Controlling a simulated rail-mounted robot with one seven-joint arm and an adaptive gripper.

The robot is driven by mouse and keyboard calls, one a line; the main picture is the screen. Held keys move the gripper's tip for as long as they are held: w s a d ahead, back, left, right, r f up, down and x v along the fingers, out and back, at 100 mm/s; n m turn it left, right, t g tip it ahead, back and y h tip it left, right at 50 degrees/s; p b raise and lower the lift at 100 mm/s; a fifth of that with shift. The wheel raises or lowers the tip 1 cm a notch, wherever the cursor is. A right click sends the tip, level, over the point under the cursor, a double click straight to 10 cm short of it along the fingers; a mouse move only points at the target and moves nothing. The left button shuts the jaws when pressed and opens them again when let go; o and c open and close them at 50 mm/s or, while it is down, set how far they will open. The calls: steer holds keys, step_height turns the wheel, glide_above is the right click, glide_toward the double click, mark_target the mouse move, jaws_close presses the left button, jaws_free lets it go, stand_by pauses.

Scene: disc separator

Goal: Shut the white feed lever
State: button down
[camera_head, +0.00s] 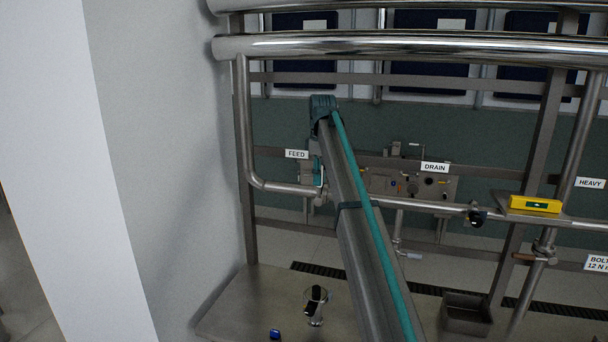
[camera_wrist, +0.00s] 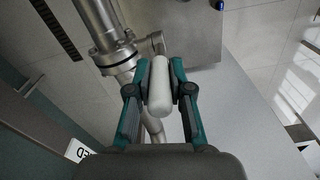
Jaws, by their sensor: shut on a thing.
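The white feed lever (camera_wrist: 160,97) is a rounded, pale handle in the middle of the wrist view. My gripper (camera_wrist: 160,72) has its two teal-edged fingers on either side of the lever and is shut on it. A steel pipe fitting with a clamp (camera_wrist: 118,58) lies just beyond the lever. In the head view, my gripper (camera_head: 317,172) is by the pipe below the FEED label (camera_head: 296,154). The lever itself is hidden or too small to make out there.
A steel pipe (camera_head: 285,188) runs into the feed valve area from the left. A DRAIN label (camera_head: 435,167) and panel are to the right. A yellow level (camera_head: 535,204) lies on a ledge further right. A steel bench top (camera_head: 250,300) is below.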

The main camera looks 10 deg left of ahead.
steer(key=shift+a, duration=0.15)
stand_by(0.4)
steer(key=c, duration=1)
jaws_free()
steer(key=shift+c, duration=0.2)
steer(key=shift+a+f, duration=0.1)
steer(key=shift+a, duration=0.05)
